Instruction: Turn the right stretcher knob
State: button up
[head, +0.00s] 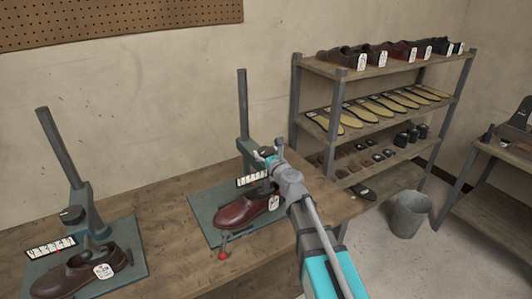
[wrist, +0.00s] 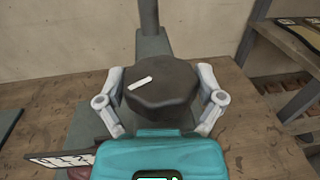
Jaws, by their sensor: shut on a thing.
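The right stretcher (head: 244,110) has a grey-green post and base plate, and a dark red shoe (head: 240,211) with a white tag sits on it. My gripper (wrist: 162,80) is shut on the knob, one grey finger on each side. In the head view my gripper (head: 270,158) is at the post, above the shoe, and mostly hides the knob. A white scale card (head: 252,180) is just left of it.
The left stretcher (head: 62,150) holds a brown shoe (head: 72,277) and has its own knob (head: 72,214). A red-ended lever (head: 223,254) sticks out in front of the right stretcher. A shelf rack (head: 340,72) and a grey bin (head: 409,215) stand to the right.

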jog(key=shift+m+t+h, duration=0.3)
jog(key=shift+h, duration=0.1)
jog(key=o, duration=0.9)
jog(key=shift+c, duration=0.2)
jog(key=shift+s+d, duration=0.1)
jog(key=v, duration=0.7)
jog(key=shift+s+d, duration=0.1)
